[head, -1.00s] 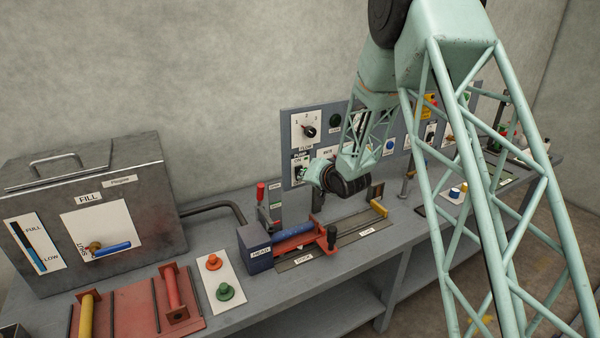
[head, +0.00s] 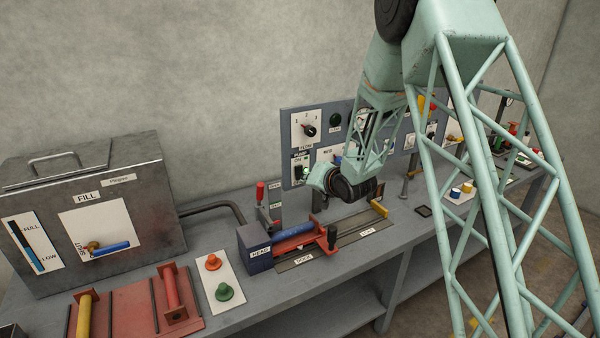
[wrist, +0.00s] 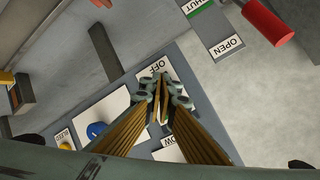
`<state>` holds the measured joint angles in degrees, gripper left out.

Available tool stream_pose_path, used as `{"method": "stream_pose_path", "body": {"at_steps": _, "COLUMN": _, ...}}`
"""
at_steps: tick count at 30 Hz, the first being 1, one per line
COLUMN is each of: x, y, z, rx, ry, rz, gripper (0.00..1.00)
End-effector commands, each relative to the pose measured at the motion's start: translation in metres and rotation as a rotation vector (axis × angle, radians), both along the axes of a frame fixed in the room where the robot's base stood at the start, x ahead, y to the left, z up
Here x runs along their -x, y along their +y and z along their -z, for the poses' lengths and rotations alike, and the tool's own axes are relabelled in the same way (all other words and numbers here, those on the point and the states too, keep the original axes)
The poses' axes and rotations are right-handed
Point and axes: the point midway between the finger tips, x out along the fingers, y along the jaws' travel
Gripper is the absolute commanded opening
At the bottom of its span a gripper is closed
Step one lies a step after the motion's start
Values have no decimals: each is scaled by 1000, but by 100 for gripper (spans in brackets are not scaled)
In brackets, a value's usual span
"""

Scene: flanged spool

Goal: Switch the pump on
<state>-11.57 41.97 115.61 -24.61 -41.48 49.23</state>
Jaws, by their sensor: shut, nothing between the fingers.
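The pump switch plate (head: 299,170) is on the grey upright control panel, below the flow dial, in the head view. A dark switch body shows on it under an ON label, with a small bright green spot at its right. My gripper (wrist: 163,92) is shut and empty in the wrist view. Its fingertips are over the plate just beside the OFF label (wrist: 154,69), and they hide the switch lever. I cannot tell whether they touch it. In the head view my wrist is close in front of the panel and covers most of my fingers.
The flow dial (head: 309,131) is above the switch plate. A red-handled valve lever (head: 261,192) stands left of the panel; its red grip (wrist: 268,20) shows in the wrist view. A blue spool (head: 293,241) lies in the fixture below. A metal tank (head: 150,180) stands at left.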

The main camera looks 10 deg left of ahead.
Motion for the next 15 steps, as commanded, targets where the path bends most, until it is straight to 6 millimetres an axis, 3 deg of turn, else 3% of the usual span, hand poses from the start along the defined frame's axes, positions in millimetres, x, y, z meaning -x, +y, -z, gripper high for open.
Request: {"method": "stream_pose_path", "body": {"at_steps": 15, "x": 24, "y": -17, "z": 11, "rx": 0, "ry": 0, "rz": 0, "gripper": 0}}
